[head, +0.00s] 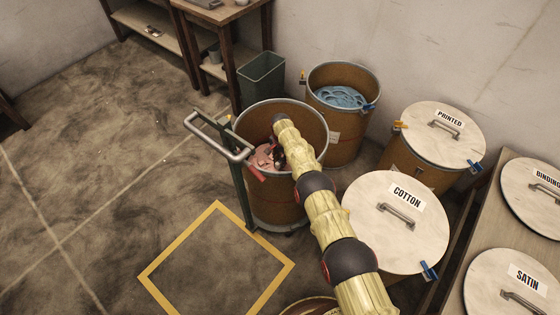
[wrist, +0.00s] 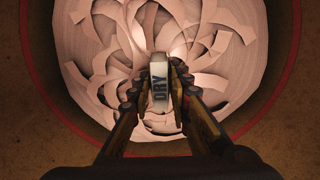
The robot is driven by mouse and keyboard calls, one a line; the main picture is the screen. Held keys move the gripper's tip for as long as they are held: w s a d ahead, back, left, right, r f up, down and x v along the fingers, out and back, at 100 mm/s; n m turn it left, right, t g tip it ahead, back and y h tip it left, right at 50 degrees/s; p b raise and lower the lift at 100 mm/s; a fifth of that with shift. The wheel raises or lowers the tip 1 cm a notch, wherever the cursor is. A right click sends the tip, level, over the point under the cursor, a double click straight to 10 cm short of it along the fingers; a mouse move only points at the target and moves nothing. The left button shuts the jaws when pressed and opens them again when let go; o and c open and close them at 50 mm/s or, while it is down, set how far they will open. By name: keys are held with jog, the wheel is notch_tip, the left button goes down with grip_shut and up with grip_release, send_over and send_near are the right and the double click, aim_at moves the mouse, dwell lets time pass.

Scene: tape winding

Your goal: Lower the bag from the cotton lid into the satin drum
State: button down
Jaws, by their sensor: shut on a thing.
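A small white bag marked DRY (wrist: 159,84) is pinched upright between the fingertips of my gripper (wrist: 161,92) in the wrist view. Behind it, loose pale pink tape fills the bottom of an open brown drum (wrist: 292,95). In the head view my arm reaches into this drum (head: 283,205), with my gripper (head: 277,156) inside below the rim. The pink tape (head: 263,157) shows beside it. I see no name on this drum. The COTTON lid (head: 378,238) lies at the right with nothing on it. The SATIN lid (head: 483,288) lies at the lower right.
A trolley with a grey handle (head: 215,136) stands against the drum's left side. Behind is an open drum (head: 335,122) with blue tape. A drum with a PRINTED lid (head: 432,145), a BINDING lid (head: 530,200) and a green bin (head: 261,82) stand around. A yellow floor square (head: 180,250) is empty.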

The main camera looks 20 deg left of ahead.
jog(key=shift+f, duration=0.85)
dwell(0.4)
jog(key=c, duration=1.6)
grip_release()
